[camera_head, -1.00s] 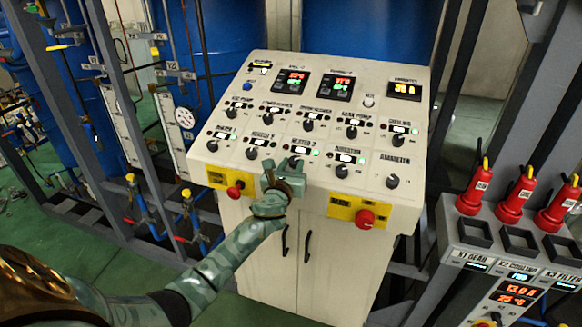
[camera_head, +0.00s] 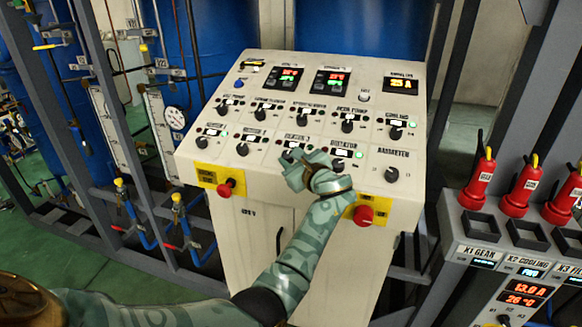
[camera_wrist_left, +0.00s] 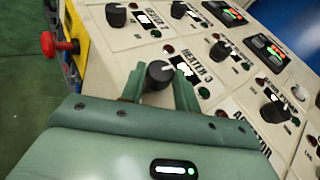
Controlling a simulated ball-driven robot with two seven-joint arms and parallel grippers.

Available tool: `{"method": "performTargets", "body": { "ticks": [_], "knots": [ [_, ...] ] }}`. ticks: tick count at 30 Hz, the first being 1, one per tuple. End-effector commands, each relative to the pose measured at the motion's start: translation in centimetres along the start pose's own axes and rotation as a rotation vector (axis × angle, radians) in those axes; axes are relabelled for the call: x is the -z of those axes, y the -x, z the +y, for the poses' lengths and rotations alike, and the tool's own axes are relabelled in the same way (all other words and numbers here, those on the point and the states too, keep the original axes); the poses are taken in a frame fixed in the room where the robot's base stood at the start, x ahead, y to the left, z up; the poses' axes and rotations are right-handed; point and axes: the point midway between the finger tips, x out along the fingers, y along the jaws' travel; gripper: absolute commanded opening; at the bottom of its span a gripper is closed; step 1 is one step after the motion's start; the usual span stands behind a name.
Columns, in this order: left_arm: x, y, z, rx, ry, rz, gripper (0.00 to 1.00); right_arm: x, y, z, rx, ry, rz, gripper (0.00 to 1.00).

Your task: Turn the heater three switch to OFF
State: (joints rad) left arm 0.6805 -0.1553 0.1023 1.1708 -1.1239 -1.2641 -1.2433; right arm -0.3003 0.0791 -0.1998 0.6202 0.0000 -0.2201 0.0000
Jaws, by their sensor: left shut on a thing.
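The heater three switch, a black round knob with a pale pointer mark, shows in the left wrist view (camera_wrist_left: 160,74) beside the "HEATER 3" label. My left gripper (camera_wrist_left: 158,90) has its two green fingers on either side of this knob and is shut on it. In the head view my left gripper (camera_head: 291,167) is at the lower middle of the sloped control panel (camera_head: 215,160) and covers part of the knob. A red lamp (camera_wrist_left: 168,49) and a green lamp (camera_wrist_left: 204,92) sit near the label. My right gripper is not in view.
Red stop buttons stick out at left (camera_head: 225,188) and right (camera_head: 364,214).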

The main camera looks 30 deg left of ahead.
Motion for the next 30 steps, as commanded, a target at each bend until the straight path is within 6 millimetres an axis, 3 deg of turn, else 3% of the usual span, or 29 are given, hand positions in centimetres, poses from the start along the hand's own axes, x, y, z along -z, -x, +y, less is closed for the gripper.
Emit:
{"method": "performTargets", "body": {
  "ticks": [6, 22, 23, 25, 30],
  "knots": [
    [0.13, -0.03, -0.2, -0.064, 0.027, -0.002, 0.08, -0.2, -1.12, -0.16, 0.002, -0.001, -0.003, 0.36],
    [-0.05, -0.03, -0.26, -0.087, 0.037, -0.003, 0.08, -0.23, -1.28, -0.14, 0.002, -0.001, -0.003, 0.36],
    [-0.06, -0.03, -0.26, -0.087, 0.037, -0.003, 0.34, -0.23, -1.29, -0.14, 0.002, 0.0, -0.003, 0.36],
    [-0.06, -0.03, -0.25, -0.087, 0.037, -0.003, 0.53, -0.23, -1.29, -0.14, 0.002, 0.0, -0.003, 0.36],
    [-0.04, -0.04, -0.23, -0.087, 0.036, -0.003, 0.53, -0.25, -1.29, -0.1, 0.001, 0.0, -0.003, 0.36]
  ]
}}
